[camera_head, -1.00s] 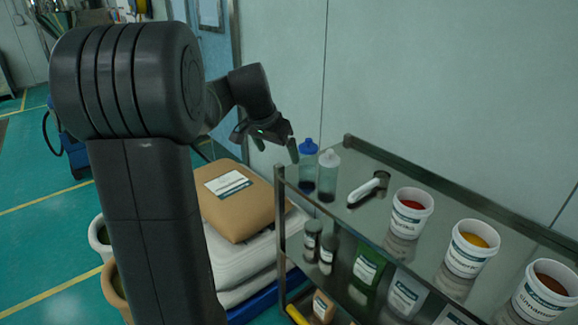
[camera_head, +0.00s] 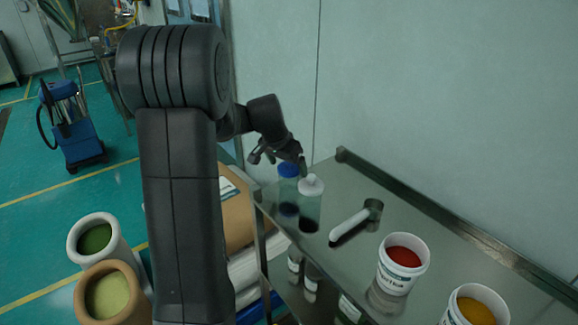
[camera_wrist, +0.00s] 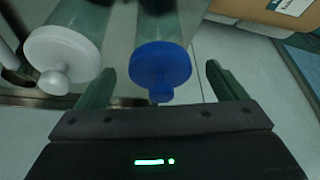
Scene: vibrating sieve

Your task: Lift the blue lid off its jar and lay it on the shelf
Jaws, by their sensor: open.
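The blue lid (camera_wrist: 160,66) sits on its clear jar (camera_wrist: 158,22) in the wrist view, between my two open fingers and apart from both. In the head view the blue lid (camera_head: 288,170) tops the jar (camera_head: 288,193) near the shelf's far left corner. My gripper (camera_head: 280,160) is open and empty, just above and behind the lid in that view; it also shows in the wrist view (camera_wrist: 160,88). The metal shelf top (camera_head: 335,185) has bare room around the jars.
A white-lidded jar (camera_head: 311,202) stands close beside the blue-lidded one; its white lid (camera_wrist: 62,55) is left of my left finger. A wall (camera_head: 440,90) runs behind.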

